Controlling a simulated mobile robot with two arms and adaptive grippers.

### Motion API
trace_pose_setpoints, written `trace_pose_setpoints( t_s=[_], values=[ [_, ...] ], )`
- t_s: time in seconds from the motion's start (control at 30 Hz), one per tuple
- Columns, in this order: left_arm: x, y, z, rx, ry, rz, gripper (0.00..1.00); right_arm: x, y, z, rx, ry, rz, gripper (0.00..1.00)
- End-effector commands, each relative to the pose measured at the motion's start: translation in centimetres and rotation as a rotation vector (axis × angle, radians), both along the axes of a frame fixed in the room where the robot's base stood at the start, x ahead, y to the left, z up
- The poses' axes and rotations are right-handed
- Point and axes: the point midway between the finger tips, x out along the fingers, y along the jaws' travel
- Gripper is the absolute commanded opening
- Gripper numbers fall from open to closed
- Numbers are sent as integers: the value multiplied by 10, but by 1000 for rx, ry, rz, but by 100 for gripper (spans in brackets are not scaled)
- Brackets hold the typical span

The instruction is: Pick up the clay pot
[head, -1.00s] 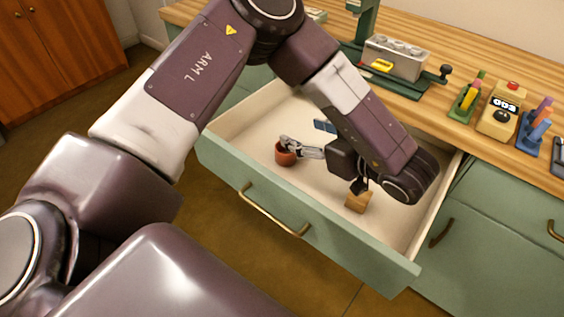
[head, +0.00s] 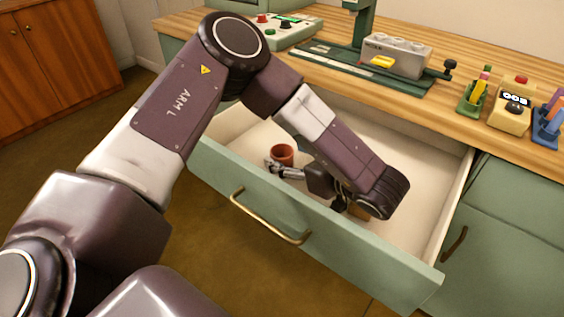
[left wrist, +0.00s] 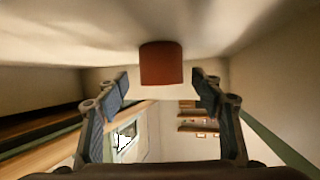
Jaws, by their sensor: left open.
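The clay pot (head: 282,154), small and reddish-brown, stands in the open drawer towards its left end. My left gripper (head: 271,164) is low in the drawer, at the pot's near side in the head view. In the left wrist view the pot (left wrist: 161,63) appears ahead of my left gripper (left wrist: 162,88), centred between the two spread fingers. The fingers are open, with visible gaps on both sides of the pot. I cannot tell how far the fingertips are from it. My right gripper is not in view.
The green drawer front (head: 310,225) rises close to my left gripper. A wooden block (head: 361,213) is mostly hidden by my arm. The counter (head: 420,108) above holds a grey machine block (head: 397,56) and several small coloured items. The drawer's right part is bare.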

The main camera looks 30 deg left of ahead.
Motion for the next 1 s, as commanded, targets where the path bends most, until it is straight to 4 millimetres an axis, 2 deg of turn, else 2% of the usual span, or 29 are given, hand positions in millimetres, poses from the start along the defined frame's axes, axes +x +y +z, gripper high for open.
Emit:
trace_pose_setpoints(
  t_s=[0.03,0.2,0.5,0.93,1.0],
  values=[
    [0,9,-6,-1,2,5,61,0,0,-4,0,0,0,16],
    [6,26,-13,-3,1,3,61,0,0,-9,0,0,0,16],
    [8,30,-13,0,1,0,61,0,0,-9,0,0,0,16],
    [8,30,-13,0,1,0,15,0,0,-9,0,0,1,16],
    [8,30,-12,0,0,0,11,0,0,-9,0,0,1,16]
  ],
)
